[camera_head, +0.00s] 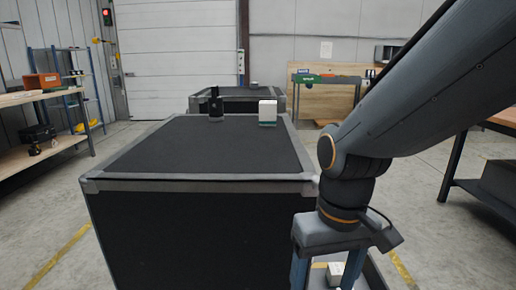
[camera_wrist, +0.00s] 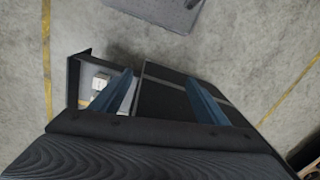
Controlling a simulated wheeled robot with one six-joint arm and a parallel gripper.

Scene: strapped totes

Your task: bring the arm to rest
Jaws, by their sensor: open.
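My gripper (camera_head: 327,272) hangs pointing down at the right front corner of a large dark case, in the head view. Its two blue fingers are spread apart, with nothing held between them. The wrist view also shows the gripper (camera_wrist: 158,82) with both blue fingers apart above a dark surface. My arm comes in from the upper right and bends at the wrist. The lower fingertips are cut off in the head view.
The dark case (camera_head: 200,155) with grey edges fills the middle. A black item (camera_head: 215,105) and a white box (camera_head: 267,113) stand at its far end. Another white box (camera_wrist: 100,82) lies in a dark-rimmed tray. Benches stand left (camera_head: 45,97) and right (camera_head: 480,125).

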